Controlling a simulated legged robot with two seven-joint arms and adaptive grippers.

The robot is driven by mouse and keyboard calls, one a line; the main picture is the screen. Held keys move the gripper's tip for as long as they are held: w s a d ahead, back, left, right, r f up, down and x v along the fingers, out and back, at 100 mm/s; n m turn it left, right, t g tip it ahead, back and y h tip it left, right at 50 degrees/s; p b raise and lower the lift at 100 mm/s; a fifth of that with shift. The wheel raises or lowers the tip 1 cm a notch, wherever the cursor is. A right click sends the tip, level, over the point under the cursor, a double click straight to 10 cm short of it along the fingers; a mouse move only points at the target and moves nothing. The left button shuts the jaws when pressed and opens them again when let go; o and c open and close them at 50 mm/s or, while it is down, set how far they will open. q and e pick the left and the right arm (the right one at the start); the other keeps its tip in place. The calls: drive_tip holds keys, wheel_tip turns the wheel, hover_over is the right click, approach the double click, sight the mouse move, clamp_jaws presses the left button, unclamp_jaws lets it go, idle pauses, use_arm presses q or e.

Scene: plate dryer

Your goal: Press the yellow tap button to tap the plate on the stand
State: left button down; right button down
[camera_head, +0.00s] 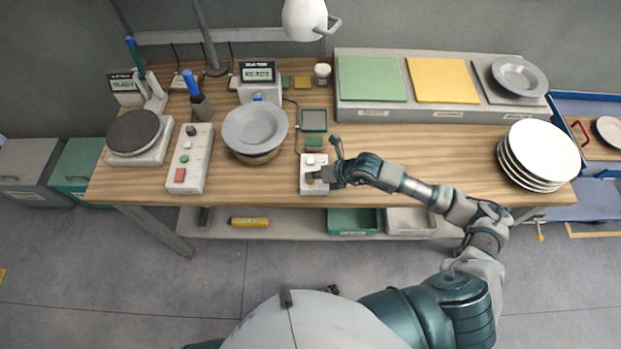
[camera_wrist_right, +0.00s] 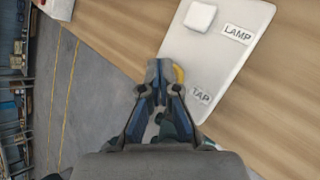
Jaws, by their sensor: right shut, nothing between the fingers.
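A grey plate (camera_head: 255,122) rests on a round brown stand (camera_head: 256,157) near the middle of the table. To its right is a small white control box (camera_head: 307,187) at the front edge; the wrist view shows its white panel (camera_wrist_right: 216,50) with the labels LAMP and TAP. My right gripper (camera_head: 316,176) is shut and empty, with its fingertips over this panel. In the wrist view the fingertips (camera_wrist_right: 160,68) largely cover the yellow tap button (camera_wrist_right: 180,73), of which a curved edge shows beside them. Whether they touch it I cannot tell. My left gripper is not in view.
A white box with a red button (camera_head: 180,174) and a hot plate (camera_head: 134,132) stand left of the plate. A display (camera_head: 257,73) stands behind it. Stacked white plates (camera_head: 541,150) are at the right. A raised shelf (camera_head: 430,112) holds coloured mats and another grey plate (camera_head: 519,75).

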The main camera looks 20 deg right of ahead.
drive_tip(key=shift+f, duration=0.2)
drive_tip(key=shift+r, duration=0.1)
drive_tip(key=shift+r+p, duration=0.55)
drive_tip(key=shift+r, duration=0.3)
drive_tip(key=shift+r, duration=0.1)
drive_tip(key=shift+r+p, duration=1.65)
drive_tip(key=shift+r, duration=0.8)
